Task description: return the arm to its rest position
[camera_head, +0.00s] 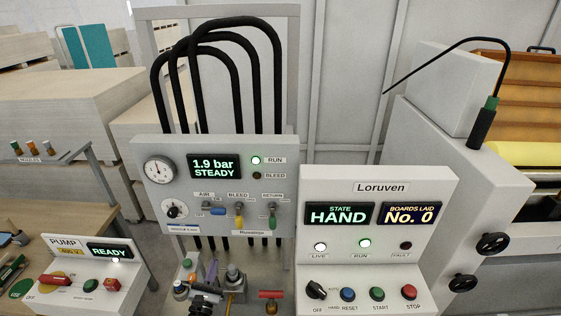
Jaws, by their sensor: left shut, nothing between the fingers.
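My right gripper is not in view.
The Loruven control box (440,235) stands to the right, showing HAND and No. 0. A pump box (70,257) reading READY is at lower left. Black hoses (240,22) arch above the gauge panel. Board stacks (70,100) stand behind left.

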